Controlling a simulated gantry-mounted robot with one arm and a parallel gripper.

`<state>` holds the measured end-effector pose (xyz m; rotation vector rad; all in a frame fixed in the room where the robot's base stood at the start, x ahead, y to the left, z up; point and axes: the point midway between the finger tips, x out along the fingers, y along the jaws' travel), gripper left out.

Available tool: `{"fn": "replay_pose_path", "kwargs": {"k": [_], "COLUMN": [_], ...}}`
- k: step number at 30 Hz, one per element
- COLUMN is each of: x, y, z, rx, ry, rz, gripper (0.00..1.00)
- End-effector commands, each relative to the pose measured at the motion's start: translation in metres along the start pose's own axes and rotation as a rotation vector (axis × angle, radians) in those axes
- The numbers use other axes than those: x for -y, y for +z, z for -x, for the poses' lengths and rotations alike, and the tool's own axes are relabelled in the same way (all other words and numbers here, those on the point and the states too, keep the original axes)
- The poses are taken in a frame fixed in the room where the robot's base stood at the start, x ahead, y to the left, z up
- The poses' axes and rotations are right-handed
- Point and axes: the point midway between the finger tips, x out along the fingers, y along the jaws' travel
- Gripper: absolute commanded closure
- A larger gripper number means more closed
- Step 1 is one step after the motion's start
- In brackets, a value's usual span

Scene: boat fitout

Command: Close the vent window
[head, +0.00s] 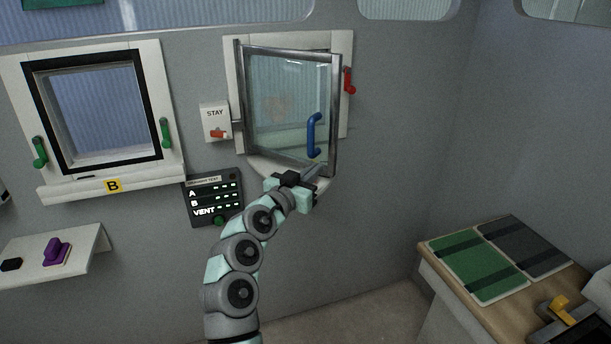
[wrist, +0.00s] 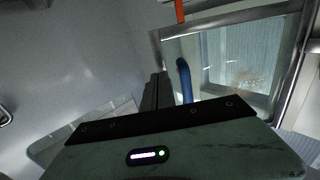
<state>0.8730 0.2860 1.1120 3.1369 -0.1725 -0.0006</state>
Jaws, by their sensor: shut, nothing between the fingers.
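The vent window (head: 285,105) is a glass pane in a grey metal frame. It stands ajar, swung out from its white wall frame (head: 344,50), with the left edge near the hinge side. A blue handle (head: 313,135) is on the pane's right part; it also shows in the wrist view (wrist: 184,80). A red lever (head: 349,82) sits on the right of the wall frame. My gripper (head: 312,172) is shut and empty, just below the blue handle at the pane's lower right. In the wrist view its fingers (wrist: 155,92) are beside the handle; contact cannot be told.
A STAY box (head: 215,122) with an orange switch is left of the vent. Window B (head: 98,110) with green levers is further left. A dark panel (head: 214,198) labelled A, B, VENT is below. A bench (head: 440,262) stands at lower right.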

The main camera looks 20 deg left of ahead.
Motion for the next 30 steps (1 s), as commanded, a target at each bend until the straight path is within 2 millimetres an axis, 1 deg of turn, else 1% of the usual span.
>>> {"fn": "replay_pose_path", "kwargs": {"k": [1, 6, 15, 21, 30], "x": [-0.001, -0.001, -0.001, -0.001, -0.001], "y": [-0.001, -0.003, -0.001, 0.0, 0.001], "z": [-0.007, -0.029, -0.056, -0.063, -0.065], "rx": [0.002, 0.001, 0.001, 0.001, 0.0], "ry": [0.004, 0.002, 0.004, 0.001, 0.001], "rz": [0.001, -0.001, -0.001, 0.0, 0.0], "gripper": [1.0, 1.0, 1.0, 1.0, 1.0]}}
